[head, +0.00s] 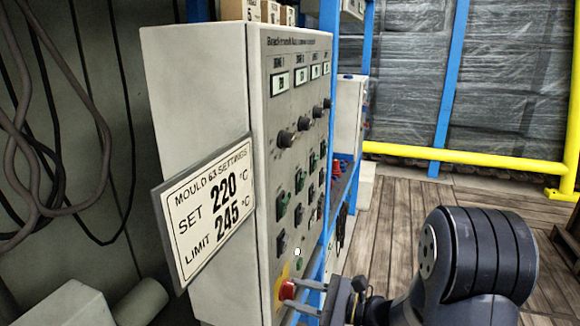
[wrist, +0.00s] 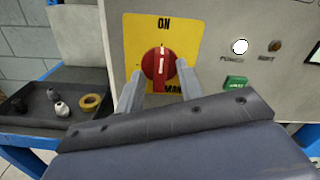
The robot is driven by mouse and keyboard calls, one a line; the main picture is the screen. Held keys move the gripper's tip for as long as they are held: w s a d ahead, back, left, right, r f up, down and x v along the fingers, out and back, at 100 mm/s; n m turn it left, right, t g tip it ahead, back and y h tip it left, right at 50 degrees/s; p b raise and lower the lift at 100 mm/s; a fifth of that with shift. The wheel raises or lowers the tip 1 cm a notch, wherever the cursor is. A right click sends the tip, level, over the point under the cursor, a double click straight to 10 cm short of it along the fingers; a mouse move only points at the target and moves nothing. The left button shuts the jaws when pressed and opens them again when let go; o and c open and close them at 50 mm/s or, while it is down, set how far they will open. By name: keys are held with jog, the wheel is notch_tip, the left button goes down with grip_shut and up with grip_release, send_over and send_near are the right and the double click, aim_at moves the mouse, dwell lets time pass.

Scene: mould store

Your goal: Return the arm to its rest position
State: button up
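My gripper (head: 303,293) is in front of the grey control cabinet (head: 195,150), low on its panel. In the wrist view its two fingers (wrist: 159,72) are spread, one on each side of a red rotary knob (wrist: 160,62) on a yellow plate. Small gaps seem to show between knob and fingers; I cannot tell whether either touches it. The knob's white line stands upright, toward "ON". The knob also shows in the head view (head: 286,290), partly behind the fingers. My arm comes in from the lower right of the head view.
A sign (head: 205,210) reading SET 220, LIMIT 245 juts from the cabinet. Blue rack posts (head: 452,75) and a yellow rail (head: 465,157) stand behind. A dark tray (wrist: 50,108) with small parts is left in the wrist view. Wooden floor (head: 390,225) lies open at right.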

jog(key=shift+n+b, duration=2.5)
jog(key=shift+n, duration=0.4)
